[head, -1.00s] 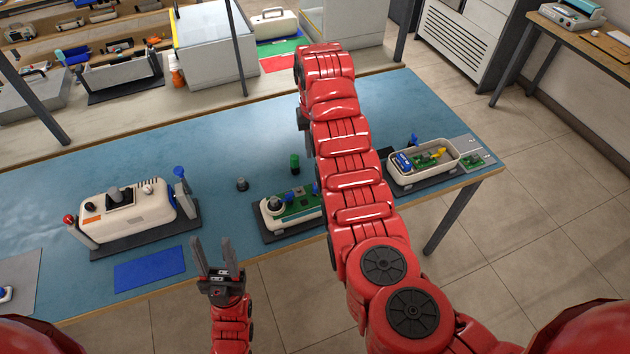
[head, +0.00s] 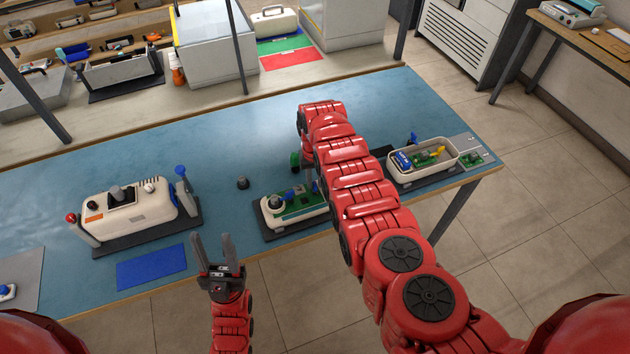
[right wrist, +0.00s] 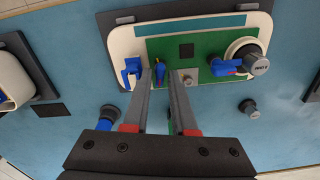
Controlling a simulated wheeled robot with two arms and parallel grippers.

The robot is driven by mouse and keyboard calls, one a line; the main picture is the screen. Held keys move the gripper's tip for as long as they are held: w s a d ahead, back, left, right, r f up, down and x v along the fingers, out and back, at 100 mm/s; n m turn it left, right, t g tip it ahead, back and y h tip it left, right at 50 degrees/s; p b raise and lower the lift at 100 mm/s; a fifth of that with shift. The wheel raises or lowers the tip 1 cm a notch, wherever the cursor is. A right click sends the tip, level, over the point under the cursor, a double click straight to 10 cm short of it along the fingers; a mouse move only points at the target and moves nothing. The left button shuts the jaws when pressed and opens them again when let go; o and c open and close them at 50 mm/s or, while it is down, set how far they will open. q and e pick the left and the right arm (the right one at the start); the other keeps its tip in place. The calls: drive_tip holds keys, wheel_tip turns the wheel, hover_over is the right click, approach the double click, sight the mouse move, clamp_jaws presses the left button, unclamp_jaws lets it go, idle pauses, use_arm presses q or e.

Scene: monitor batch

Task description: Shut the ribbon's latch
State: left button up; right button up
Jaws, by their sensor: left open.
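The open housing (head: 270,222) with a green board (head: 305,214) stands mid-table. I cannot tell which is the ribbon's latch. My right gripper (right wrist: 163,76) is open over the board edge, its fingertips on either side of the small lever; contact is unclear. My left gripper (head: 212,240) is open and empty in front of the table.
A closed white unit (head: 130,214) stands left, behind a blue mat (head: 151,267). An open white tray (head: 453,168) with a board is at the right. A loose dark knob (head: 242,183) and a green piece (head: 295,160) stand behind the housing.

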clamp_jaws()
drive_tip(key=shift+m, duration=0.4)
drive_tip(key=m, duration=0.2)
drive_tip(key=shift+s+f+m, duration=0.1)
drive_tip(key=shift+m, duration=0.3)
drive_tip(key=m+b, duration=0.1)
drive_tip(key=m, duration=0.2)
drive_tip(key=m+b, duration=0.1)
drive_tip(key=m, duration=0.3)
drive_tip(key=shift+m+b, duration=1.05)
drive_tip(key=shift+m, duration=0.95)
